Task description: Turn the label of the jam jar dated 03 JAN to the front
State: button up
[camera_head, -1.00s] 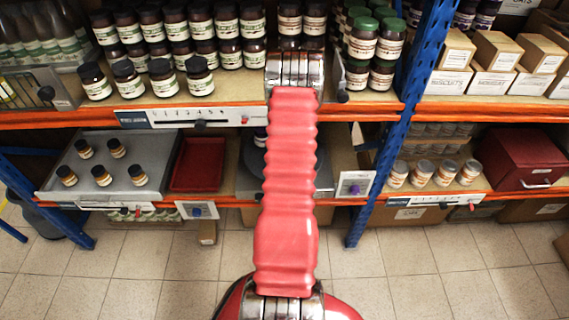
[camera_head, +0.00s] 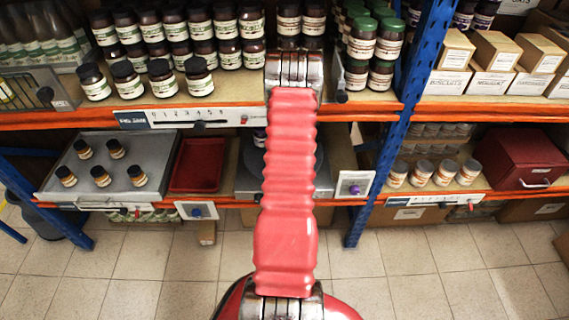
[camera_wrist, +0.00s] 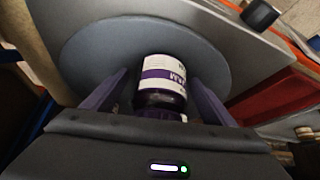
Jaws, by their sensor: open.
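A dark jar with a white and purple label (camera_wrist: 163,72) stands on a round grey turntable (camera_wrist: 85,50) in the wrist view. Lettering shows on the label, but I cannot read a date on it. My gripper (camera_wrist: 160,88) is open, with one finger on each side of the jar. I cannot tell whether either finger touches it. In the head view my arm hides the gripper and most of the turntable (camera_head: 250,158); part of a small jar (camera_head: 260,138) shows beside the arm.
Left of the turntable are a red tray (camera_head: 198,165) and a grey tray (camera_head: 105,188) with several small dark jars. A blue upright (camera_head: 395,140) stands to the right. The upper shelf (camera_head: 235,114) holds many jars above the turntable. The tiled floor (camera_head: 400,270) is open.

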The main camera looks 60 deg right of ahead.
jog(key=shift+r, duration=0.1)
jog(key=v, duration=1.3)
jog(key=shift+a+r, duration=0.15)
jog(key=shift+r, duration=0.05)
jog(key=shift+s, duration=0.1)
